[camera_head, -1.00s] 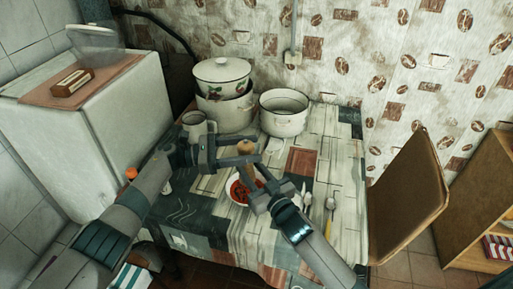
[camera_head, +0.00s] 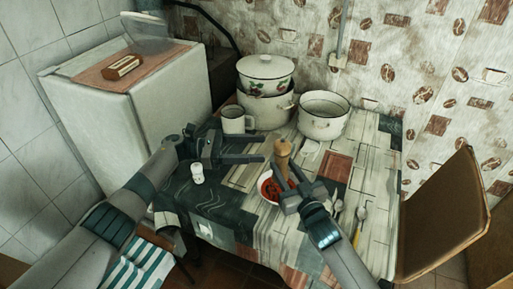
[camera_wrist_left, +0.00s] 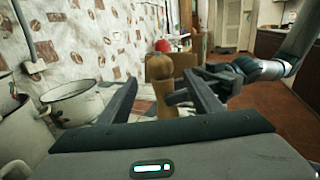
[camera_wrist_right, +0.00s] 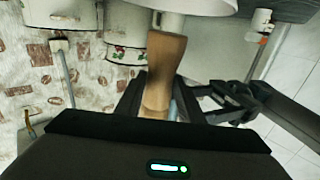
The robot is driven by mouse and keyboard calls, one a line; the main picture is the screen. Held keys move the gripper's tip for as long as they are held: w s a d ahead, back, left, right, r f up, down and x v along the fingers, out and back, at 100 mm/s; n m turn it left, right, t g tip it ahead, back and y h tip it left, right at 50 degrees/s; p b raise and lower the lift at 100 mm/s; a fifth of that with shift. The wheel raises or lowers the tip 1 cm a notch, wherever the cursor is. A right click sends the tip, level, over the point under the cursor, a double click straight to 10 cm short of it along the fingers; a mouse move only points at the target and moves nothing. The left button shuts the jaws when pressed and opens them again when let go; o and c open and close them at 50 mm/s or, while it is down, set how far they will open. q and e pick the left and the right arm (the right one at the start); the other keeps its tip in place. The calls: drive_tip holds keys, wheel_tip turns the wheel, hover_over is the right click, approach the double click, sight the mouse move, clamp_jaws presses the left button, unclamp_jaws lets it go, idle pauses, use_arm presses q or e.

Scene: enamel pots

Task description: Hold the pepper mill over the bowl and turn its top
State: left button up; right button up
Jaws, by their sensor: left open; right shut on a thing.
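The wooden pepper mill (camera_head: 283,150) is upright above the white bowl (camera_head: 262,194) with red contents. My right gripper (camera_head: 291,180) is shut on the mill's lower body, which also shows between its fingers in the right wrist view (camera_wrist_right: 164,68). My left gripper (camera_head: 265,149) is open to the left of the mill's round top, its fingertips a little short of it. In the left wrist view the mill (camera_wrist_left: 160,75) appears between the spread fingers. My right gripper hides part of the bowl.
A white mug (camera_head: 234,121), a lidded pot stack (camera_head: 265,90) and an open pot (camera_head: 323,117) stand behind. A white shaker (camera_head: 197,174) is at the left. Cutlery (camera_head: 359,222) lies at the right. A chair (camera_head: 445,215) stands right of the table.

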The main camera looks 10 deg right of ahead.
sight(282, 147)
use_arm(q)
drive_tip(key=shift+d+f, duration=0.1)
drive_tip(key=shift+f, duration=0.05)
drive_tip(key=shift+s+r+n+t, duration=0.2)
drive_tip(key=shift+s+n+t, duration=0.35)
drive_tip(key=shift+t, duration=0.4)
drive_tip(key=shift+s+r+n+t, duration=0.3)
drive_tip(key=shift+n+t, duration=0.35)
drive_tip(key=shift+t, duration=0.25)
drive_tip(key=shift+s+r+n+t, duration=0.15)
drive_tip(key=shift+s+n+t, duration=0.4)
drive_tip(key=shift+t, duration=0.4)
drive_tip(key=shift+w, duration=0.15)
drive_tip(key=w+d, duration=0.1)
drive_tip(key=d, duration=1.1)
drive_tip(key=shift+w, duration=0.2)
drive_tip(key=c, duration=1.1)
